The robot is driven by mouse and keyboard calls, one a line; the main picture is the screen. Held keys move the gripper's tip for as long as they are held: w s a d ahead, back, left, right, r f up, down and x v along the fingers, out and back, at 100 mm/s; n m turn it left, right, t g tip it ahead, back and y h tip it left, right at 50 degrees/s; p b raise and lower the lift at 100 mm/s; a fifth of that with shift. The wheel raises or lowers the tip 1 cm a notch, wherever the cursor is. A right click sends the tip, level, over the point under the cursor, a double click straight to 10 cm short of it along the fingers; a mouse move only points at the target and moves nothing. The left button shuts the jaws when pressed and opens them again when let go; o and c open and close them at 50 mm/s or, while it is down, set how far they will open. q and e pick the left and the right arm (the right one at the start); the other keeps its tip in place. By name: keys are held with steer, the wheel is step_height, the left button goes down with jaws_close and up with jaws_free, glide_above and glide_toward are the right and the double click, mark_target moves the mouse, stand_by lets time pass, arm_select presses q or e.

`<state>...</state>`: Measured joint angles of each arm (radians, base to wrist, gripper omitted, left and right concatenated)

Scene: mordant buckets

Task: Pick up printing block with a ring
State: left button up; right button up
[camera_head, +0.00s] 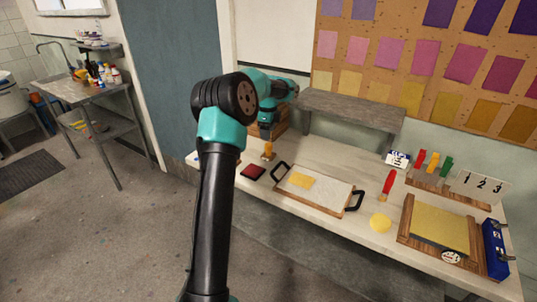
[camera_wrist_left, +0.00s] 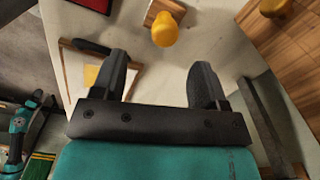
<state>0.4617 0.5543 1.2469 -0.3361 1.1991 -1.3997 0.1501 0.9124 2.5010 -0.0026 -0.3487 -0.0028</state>
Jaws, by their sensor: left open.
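A small wooden block with a yellow-orange knob (camera_head: 268,150) stands on the table, left of the cloth tray. It also shows near the top of the left wrist view (camera_wrist_left: 165,29), beyond my fingertips. A second yellow knob (camera_wrist_left: 274,6) shows on a wooden holder (camera_wrist_left: 290,40) at the upper right of that view. No printed ring can be made out on either. My left gripper (camera_wrist_left: 160,75) is open and empty, pointing down over the table; in the head view its tips are hard to make out. My right gripper is not seen.
A tray with black handles (camera_head: 321,202) holds pale cloth with a yellow patch. A dark red pad (camera_head: 253,172) lies left of it. To the right are a red-handled tool (camera_head: 388,183), a yellow disc (camera_head: 380,222), a wooden frame (camera_head: 405,229) and a blue box (camera_head: 495,248). A grey shelf (camera_head: 350,106) stands behind.

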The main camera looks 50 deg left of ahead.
mark_target(268, 144)
arm_select(q)
step_height(268, 144, down, 5)
steer(key=shift+r, duration=0.1)
stand_by(0.3)
steer(key=shift+w+a+f, duration=0.1)
steer(key=shift+a+f, duration=0.05)
steer(key=shift+f, duration=1.15)
steer(key=shift+w+a+f, duration=0.1)
steer(key=shift+f, duration=1.2)
steer(key=c, duration=1)
